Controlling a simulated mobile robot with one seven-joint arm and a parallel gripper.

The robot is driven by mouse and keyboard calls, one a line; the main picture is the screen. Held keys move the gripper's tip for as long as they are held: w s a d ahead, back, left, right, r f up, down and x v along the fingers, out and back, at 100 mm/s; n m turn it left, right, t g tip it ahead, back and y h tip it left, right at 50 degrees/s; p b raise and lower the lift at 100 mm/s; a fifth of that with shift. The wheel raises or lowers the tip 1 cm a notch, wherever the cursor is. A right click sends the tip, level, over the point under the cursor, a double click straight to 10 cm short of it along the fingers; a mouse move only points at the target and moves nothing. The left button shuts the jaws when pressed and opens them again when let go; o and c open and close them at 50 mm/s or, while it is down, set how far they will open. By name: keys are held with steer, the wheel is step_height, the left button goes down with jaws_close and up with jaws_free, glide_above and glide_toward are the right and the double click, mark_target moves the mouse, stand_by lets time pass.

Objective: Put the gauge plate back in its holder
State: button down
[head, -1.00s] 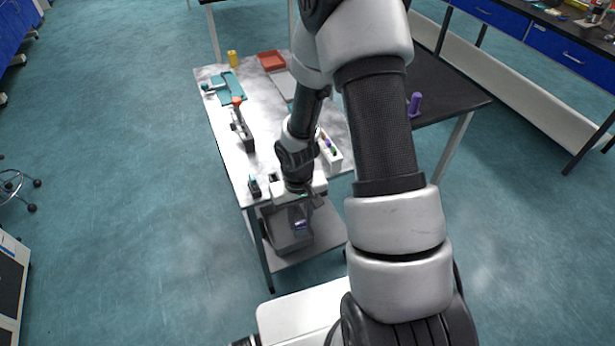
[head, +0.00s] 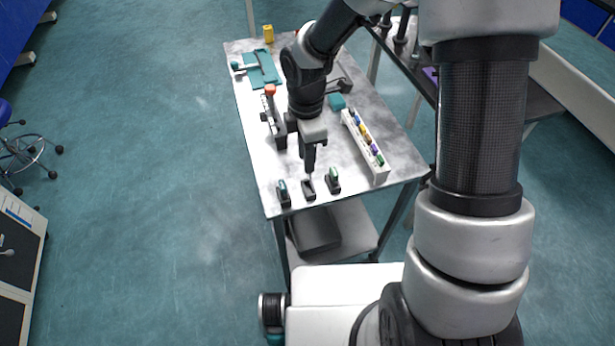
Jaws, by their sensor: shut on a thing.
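My gripper (head: 309,160) points down over the front of the metal table and is shut on a thin, dark piece that looks like the gauge plate (head: 309,174). Its details are too small to make out. Just below is a small dark holder (head: 308,193), the middle one of three in a row near the front edge. The left holder (head: 284,199) and the right holder (head: 334,186) each carry a teal or green-topped piece standing upright. I cannot tell whether the held piece touches the middle holder or is just above it.
A white rack (head: 383,176) of several coloured pieces stands to the right. A press with an orange knob (head: 270,90) stands behind left. Farther back are a teal mat (head: 262,75) and a yellow object (head: 268,34). A dark bin (head: 315,232) sits on the lower shelf.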

steer(key=shift+f, duration=3.55)
steer(key=shift+b, duration=0.3)
steer(key=shift+f, duration=0.2)
steer(key=c, duration=1.4)
jaws_free()
steer(key=shift+r, duration=0.1)
